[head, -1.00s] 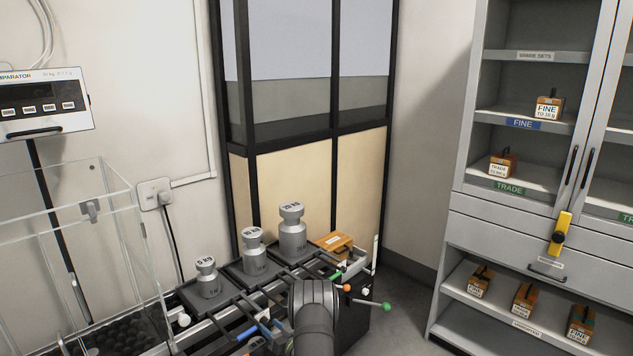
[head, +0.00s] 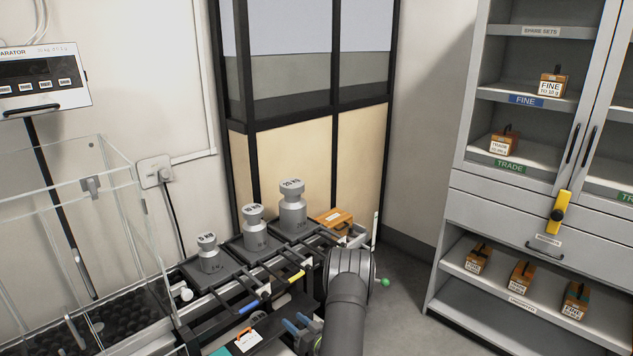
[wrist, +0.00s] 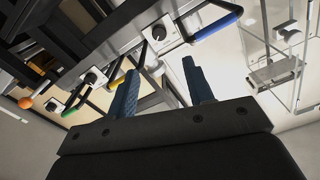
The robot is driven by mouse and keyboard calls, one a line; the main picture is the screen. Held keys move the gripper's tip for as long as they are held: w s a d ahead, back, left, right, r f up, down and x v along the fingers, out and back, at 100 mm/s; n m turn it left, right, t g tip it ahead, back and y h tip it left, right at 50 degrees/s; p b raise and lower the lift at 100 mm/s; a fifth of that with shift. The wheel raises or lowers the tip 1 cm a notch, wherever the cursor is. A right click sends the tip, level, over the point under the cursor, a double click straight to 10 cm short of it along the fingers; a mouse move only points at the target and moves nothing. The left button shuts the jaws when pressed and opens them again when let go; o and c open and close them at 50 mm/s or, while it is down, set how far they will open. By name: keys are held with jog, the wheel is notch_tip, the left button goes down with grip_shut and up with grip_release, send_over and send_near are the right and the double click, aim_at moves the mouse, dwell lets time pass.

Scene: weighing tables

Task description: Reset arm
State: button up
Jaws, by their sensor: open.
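My gripper (head: 302,328) is low in the head view, beside my dark arm, with its blue fingers partly showing. In the wrist view, my gripper (wrist: 160,90) has its two blue textured fingers spread apart with nothing between them. It is open and empty. Past the fingers are a blue handle (wrist: 222,25), a yellow handle (wrist: 112,78) and a green handle (wrist: 77,107) on the weight rack. I cannot tell how far the fingers are from them.
Three grey weights (head: 292,208) stand on the rack. A wooden box (head: 334,222) sits at its far end. A clear glass case (head: 85,205) is at left. A grey cabinet (head: 480,200) with small wooden boxes stands at right, beyond some bare floor (head: 400,290).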

aim_at(267, 297)
jog(key=x, duration=1.3)
jog(key=shift+w+a, duration=0.25)
jog(key=shift+w+n, duration=0.15)
jog(key=shift+n, duration=0.15)
jog(key=n, duration=0.4)
jog(key=shift+n, duration=0.3)
jog(key=n, duration=0.6)
jog(key=shift+v, duration=1.85)
jog(key=shift+a, duration=0.1)
